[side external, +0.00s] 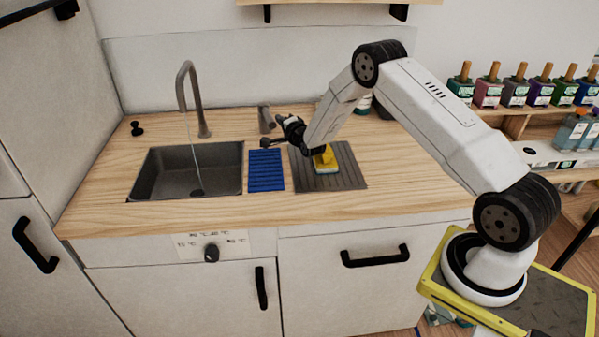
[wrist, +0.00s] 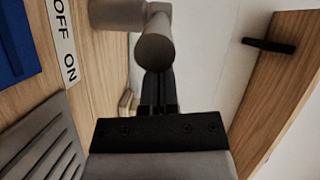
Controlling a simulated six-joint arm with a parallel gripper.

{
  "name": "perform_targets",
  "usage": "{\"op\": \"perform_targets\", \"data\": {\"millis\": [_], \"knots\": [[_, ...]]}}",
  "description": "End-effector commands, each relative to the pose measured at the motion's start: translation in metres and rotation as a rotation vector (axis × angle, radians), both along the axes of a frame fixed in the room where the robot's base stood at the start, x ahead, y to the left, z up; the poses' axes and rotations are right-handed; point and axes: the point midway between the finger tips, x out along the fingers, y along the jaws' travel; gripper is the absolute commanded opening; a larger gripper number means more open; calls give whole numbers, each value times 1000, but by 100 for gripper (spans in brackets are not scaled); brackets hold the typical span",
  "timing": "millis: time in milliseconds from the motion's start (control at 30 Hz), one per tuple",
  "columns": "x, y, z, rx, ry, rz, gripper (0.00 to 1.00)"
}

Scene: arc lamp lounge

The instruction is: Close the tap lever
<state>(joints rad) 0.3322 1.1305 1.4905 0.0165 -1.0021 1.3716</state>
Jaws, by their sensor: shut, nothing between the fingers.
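The grey tap lever (side external: 266,119) stands on the wooden counter, right of the sink. In the wrist view the lever (wrist: 155,50) shows as a grey cylinder with its round end toward the camera, joined to a thicker grey body. My gripper (side external: 281,122) is shut and empty, close beside the lever. In the wrist view the dark fingers of my gripper (wrist: 158,92) lie just below and partly behind the lever's end; I cannot tell whether they touch. The tall curved faucet (side external: 188,95) runs a thin stream of water into the sink (side external: 165,172).
An OFF ON label (wrist: 66,42) lies on the counter by the lever. A blue mat (side external: 266,172), a grey ribbed drainboard (side external: 350,172) and a yellow sponge (side external: 325,158) are near my gripper. A shelf (side external: 340,2) hangs above; bottles (side external: 515,92) stand at right.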

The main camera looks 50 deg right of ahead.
Motion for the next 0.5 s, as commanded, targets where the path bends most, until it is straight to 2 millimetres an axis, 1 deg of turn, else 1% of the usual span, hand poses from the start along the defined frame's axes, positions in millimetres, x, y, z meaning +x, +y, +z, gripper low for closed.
{"op": "perform_targets", "data": {"millis": [100,200,500], "knots": [[5,13,0,1,-2,4,0],[10,21,0,0,-1,3,0],[11,23,0,-1,0,4,0]]}}
